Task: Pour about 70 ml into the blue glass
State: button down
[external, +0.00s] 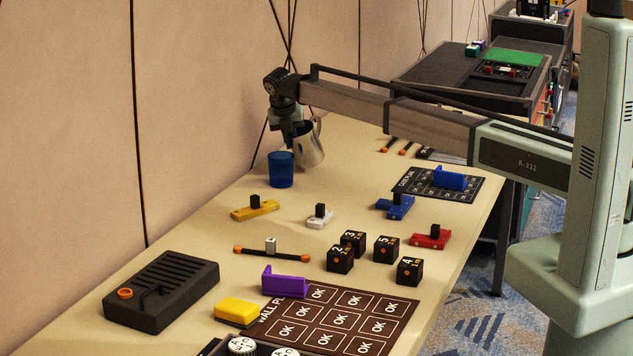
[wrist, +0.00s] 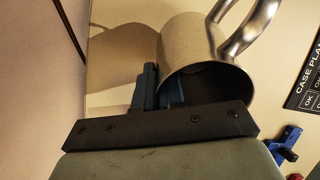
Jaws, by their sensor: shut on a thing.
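The blue glass (external: 281,170) stands upright on the beige table near the wall. My gripper (external: 294,132) is shut on a metal pitcher (external: 311,148) and holds it just right of and above the glass. The pitcher is tilted, with its handle at the upper right. In the wrist view the pitcher (wrist: 190,45) sits against my gripper's fingers (wrist: 160,92), with its handle to the upper right and a dark round end toward the camera. The liquid and its level in the glass cannot be seen. I cannot make out the glass in the wrist view.
Yellow (external: 255,209), white (external: 320,217), blue (external: 396,206) and red (external: 431,237) blocks lie in front of the glass. Several black number cubes (external: 387,249) stand mid-table. A black box (external: 161,289) lies at the near left. A dark card (external: 438,182) lies at right.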

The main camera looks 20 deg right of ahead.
jog(key=shift+s+a+t+h, duration=0.3)
jog(key=shift+a+t+h, duration=0.1)
jog(key=shift+a+h, duration=0.1)
jog(key=shift+s+a+r+t+h, duration=0.15)
jog(key=shift+r+t+h, duration=0.15)
jog(key=shift+t+h, duration=0.4)
jog(key=shift+s+a+r+t+h, duration=0.1)
jog(key=shift+a+r+t+h, duration=0.15)
jog(key=shift+t+h, duration=0.45)
jog(key=shift+s+a+r+t+h, duration=0.1)
jog(key=shift+r+t+h, duration=0.3)
jog(key=shift+h, duration=0.6)
jog(key=shift+f, duration=0.2)
jog(key=shift+s+a+r+t+h, duration=0.15)
jog(key=shift+r+t+h, duration=0.2)
jog(key=shift+t+h, duration=0.45)
jog(key=shift+s+a+r+t+h, duration=0.25)
jog(key=shift+a+r+t+h, duration=0.1)
jog(key=shift+r+h, duration=0.3)
dwell(0.5)
